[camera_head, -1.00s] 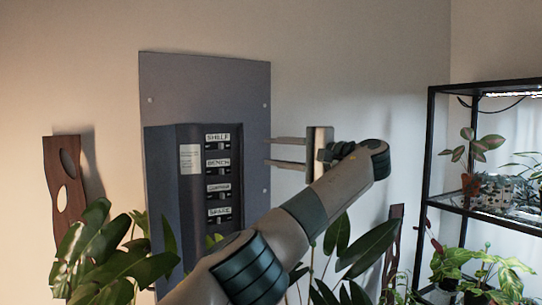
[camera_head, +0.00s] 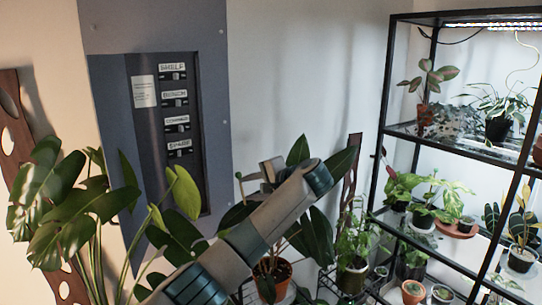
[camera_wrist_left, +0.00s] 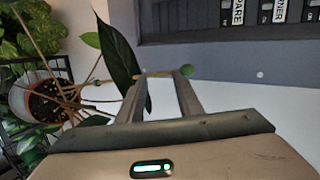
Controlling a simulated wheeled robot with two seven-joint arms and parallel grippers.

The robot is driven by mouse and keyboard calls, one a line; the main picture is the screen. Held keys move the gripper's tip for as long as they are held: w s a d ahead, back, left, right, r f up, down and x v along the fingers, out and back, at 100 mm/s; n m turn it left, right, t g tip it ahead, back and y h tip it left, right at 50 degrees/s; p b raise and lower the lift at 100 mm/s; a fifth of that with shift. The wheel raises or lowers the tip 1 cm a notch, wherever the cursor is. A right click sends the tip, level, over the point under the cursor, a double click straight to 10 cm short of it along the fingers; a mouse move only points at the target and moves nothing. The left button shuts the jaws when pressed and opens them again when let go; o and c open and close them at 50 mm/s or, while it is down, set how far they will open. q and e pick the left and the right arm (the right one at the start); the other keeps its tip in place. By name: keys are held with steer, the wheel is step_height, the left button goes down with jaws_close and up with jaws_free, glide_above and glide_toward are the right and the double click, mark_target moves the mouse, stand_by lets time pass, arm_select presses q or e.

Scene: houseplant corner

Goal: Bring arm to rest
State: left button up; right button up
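My left arm comes in from the bottom of the head view, and its gripper (camera_head: 243,183) is to the right of the grey switch panel (camera_head: 110,110), below the labelled switches (camera_head: 175,98). In the left wrist view the two fingers (camera_wrist_left: 160,76) stand apart with nothing held between them. A dark green leaf (camera_wrist_left: 117,55) hangs close by the left finger. Part of the panel (camera_wrist_left: 215,52) shows at the top of that view. My right gripper is out of view.
A large-leaved plant (camera_head: 75,200) stands at the left, before a wooden board (camera_head: 14,118). Potted plants, one in a terracotta pot (camera_head: 272,280), stand behind and beside my arm. A black shelf rack (camera_head: 384,95) with several plants fills the right.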

arm_select(q)
steer(key=s+f+g+h, duration=0.15)
steer(key=s+f, duration=0.25)
steer(key=f, duration=0.7)
steer(key=s+f+h, duration=0.3)
steer(key=s+f, duration=0.1)
steer(key=f, duration=0.7)
steer(key=s+a+f+n+g+h, duration=0.2)
steer(key=s+a+f+h, duration=0.15)
steer(key=s+f, duration=1.25)
steer(key=s+a+f+n+g, duration=0.1)
steer(key=s+a+f, duration=0.2)
steer(key=s, duration=0.5)
steer(key=s+a+f+n+g, duration=0.1)
steer(key=s+a+f+n, duration=0.15)
steer(key=s, duration=0.45)
steer(key=s+a+r+n+h, duration=0.1)
steer(key=s+a, duration=0.3)
steer(key=s, duration=0.6)
steer(key=s+a+r, duration=0.1)
steer(key=s+a, duration=0.3)
steer(key=s, duration=0.6)
step_height(320, 180, down, 32)
steer(key=s+g+b, duration=0.1)
steer(key=b, duration=0.2)
steer(key=s+a+f+g+b, duration=0.1)
steer(key=s+a+f, duration=0.1)
steer(key=s+f, duration=1.5)
steer(key=shift+s+a+f+b, duration=0.4)
steer(key=shift+f, duration=0.5)
